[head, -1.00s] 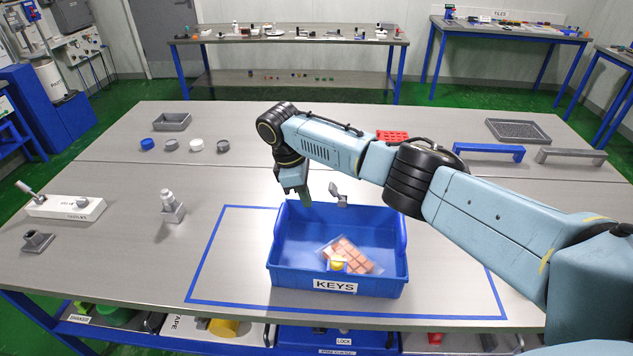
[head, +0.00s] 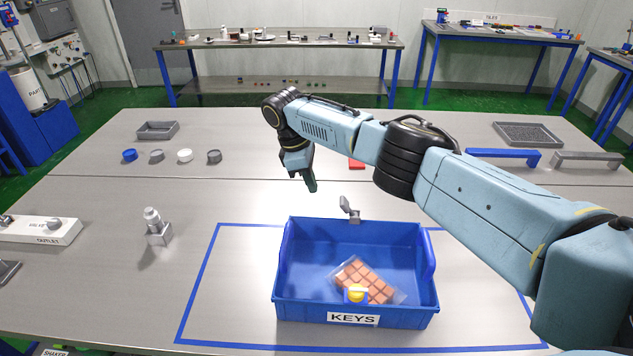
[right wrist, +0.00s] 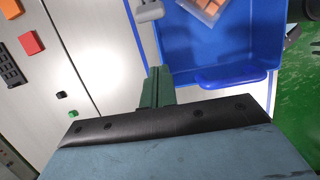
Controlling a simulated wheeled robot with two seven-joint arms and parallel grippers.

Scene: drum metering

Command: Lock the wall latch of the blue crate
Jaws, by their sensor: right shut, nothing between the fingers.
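The blue crate (head: 297,311), labelled KEYS, stands on the table inside a blue outlined area. A grey latch lever (head: 348,208) stands tilted at the middle of its far wall. In the right wrist view a grey latch part (right wrist: 149,11) shows at the top, beside the crate wall (right wrist: 222,45). My right gripper (head: 312,187) is shut and empty, pointing down beyond the far wall, left of the latch and apart from it. Its green fingers (right wrist: 157,76) show below the latch in the right wrist view. My left gripper is out of view.
My right arm spans the right side. Table between fitting and crate is clear.

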